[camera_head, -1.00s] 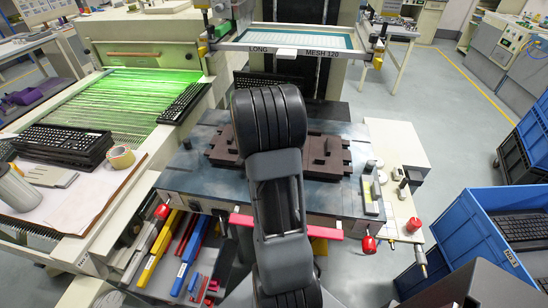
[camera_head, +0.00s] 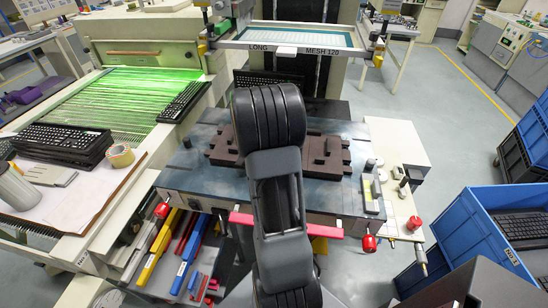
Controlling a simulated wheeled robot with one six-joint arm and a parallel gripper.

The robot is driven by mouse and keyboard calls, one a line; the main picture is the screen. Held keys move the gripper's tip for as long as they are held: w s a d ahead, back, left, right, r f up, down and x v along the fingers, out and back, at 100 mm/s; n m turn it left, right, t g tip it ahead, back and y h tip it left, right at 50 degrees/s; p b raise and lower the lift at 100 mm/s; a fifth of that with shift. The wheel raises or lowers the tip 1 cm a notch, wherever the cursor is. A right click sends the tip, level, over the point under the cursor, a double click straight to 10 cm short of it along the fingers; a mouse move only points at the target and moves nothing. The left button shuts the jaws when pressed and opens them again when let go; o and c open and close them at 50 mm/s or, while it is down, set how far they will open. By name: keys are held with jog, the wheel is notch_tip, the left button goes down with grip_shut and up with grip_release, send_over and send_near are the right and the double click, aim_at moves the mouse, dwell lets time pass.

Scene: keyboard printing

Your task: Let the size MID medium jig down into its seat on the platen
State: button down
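A dark brown jig (camera_head: 327,155) with raised blocks is at the middle of the dark blue-grey platen (camera_head: 200,178). My arm crosses in front of it and hides its middle, so only its left and right parts show. I cannot tell from this view whether the jig sits flat in its seat or a little above it. No size mark is readable on it. My gripper is hidden behind my own arm links, over the jig's middle, so its fingers and any hold on the jig do not show.
A screen frame (camera_head: 290,50) marked LONG and MESH 120 hangs behind the platen. A green-lit conveyor (camera_head: 120,95) and stacked keyboards (camera_head: 62,143) are on the left. Colored-handled tools (camera_head: 165,245) lie below the platen's front left. A blue crate (camera_head: 470,235) stands at right.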

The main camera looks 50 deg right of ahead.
jog(key=shift+f, duration=0.1)
dwell(0.3)
jog(key=c, duration=1)
grip_release()
jog(key=shift+f, duration=0.1)
notch_tip(320, 180, up, 7)
jog(key=p, duration=0.6)
